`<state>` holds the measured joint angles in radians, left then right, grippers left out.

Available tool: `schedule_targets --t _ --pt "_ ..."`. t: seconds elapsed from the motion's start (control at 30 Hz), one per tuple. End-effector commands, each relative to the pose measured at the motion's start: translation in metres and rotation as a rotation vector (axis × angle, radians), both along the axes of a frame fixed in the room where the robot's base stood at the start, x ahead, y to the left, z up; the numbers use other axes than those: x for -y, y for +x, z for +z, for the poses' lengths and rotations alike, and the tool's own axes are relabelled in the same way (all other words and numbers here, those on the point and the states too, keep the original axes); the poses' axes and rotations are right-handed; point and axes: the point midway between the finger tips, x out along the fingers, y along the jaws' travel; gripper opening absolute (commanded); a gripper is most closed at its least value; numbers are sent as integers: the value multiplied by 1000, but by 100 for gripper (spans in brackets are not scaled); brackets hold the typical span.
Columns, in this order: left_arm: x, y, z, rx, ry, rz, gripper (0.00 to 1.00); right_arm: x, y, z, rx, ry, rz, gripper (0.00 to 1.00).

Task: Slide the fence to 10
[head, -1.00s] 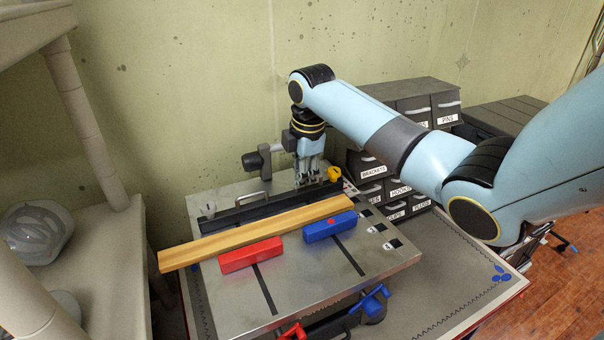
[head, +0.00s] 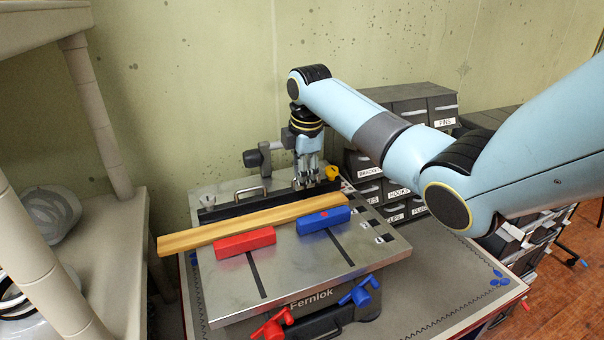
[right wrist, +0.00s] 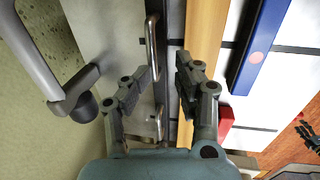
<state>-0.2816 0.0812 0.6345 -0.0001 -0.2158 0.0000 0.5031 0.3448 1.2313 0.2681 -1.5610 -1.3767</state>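The fence (head: 232,210) is a long black bar across the back of the grey metal table top (head: 215,290). A yellow wood strip (head: 200,238) lies along its front side. My right gripper (head: 306,182) points down at the right part of the fence. In the right wrist view its fingers (right wrist: 163,85) are apart, one on either side of the dark fence (right wrist: 168,30); contact cannot be told. Small black-and-white marks (head: 375,226) run down the table's right side, their numbers too small to read.
A red block (head: 245,243) and a blue block (head: 324,221) sit in front of the strip. A yellow knob (head: 332,173) is at the fence's right end. Red (head: 272,326) and blue (head: 360,291) levers are at the front. Labelled drawers (head: 408,190) stand behind right.

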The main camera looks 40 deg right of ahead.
Motion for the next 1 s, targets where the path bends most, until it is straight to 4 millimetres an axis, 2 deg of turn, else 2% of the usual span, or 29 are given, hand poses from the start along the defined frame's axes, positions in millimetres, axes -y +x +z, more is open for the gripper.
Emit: schedule_targets --t 0.17,0.3,0.4,0.5,0.83,1.0 --pt "0 -11 1 -18 0 1 40 0 -1 2 -2 0 0 32" --pt "0 -30 10 -46 0 1 40 0 -2 13 -1 -1 0 32" --pt "0 -35 18 -53 0 2 40 -1 -4 21 -1 -1 0 32" --pt "0 -34 25 -51 -1 3 40 -1 -5 29 -1 -1 0 32" --pt "1 -18 21 -29 -1 2 40 -3 -9 51 2 -2 0 32" --pt "1 -17 21 -27 -1 2 40 -3 -11 64 2 -1 0 32"
